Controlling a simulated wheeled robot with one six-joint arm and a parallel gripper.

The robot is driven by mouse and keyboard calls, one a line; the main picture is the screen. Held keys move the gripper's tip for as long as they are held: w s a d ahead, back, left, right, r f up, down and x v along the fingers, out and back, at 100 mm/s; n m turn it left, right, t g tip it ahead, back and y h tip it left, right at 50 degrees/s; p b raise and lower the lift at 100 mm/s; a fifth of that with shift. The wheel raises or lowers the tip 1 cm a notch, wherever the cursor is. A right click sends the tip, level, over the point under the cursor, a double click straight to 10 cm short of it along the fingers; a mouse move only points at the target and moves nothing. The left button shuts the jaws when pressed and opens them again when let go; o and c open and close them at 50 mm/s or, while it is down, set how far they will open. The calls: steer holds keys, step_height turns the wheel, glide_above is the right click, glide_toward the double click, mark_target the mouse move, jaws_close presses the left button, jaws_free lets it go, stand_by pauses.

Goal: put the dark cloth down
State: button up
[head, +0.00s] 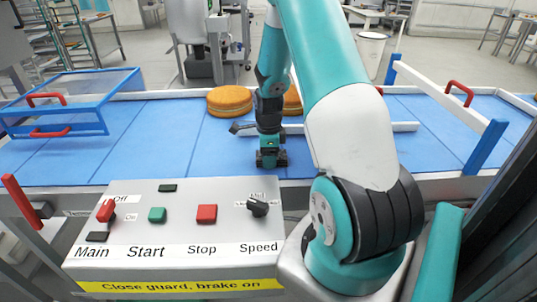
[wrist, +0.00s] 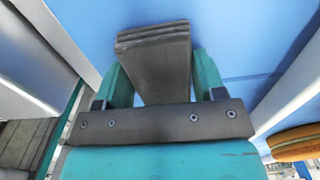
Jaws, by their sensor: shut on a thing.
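My gripper (wrist: 163,75) is shut on the dark cloth (wrist: 153,50), a dark grey folded strip with layered edges. The cloth sits between the two teal fingers in the wrist view and sticks out past them. In the head view my gripper (head: 271,157) points down at the blue belt (head: 190,145), close to its front edge and behind the control panel. The cloth is hard to make out there against the dark gripper parts. I cannot tell whether it touches the belt.
An orange-brown round (head: 229,101) lies on the belt behind my gripper, with another (head: 293,102) partly hidden by my arm. The control panel (head: 180,225) is in front. A white rail (head: 395,127) crosses the belt at right. The left belt is clear.

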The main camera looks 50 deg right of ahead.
steer(key=shift+f, duration=0.2)
steer(key=o, duration=1)
steer(key=shift+r, duration=0.1)
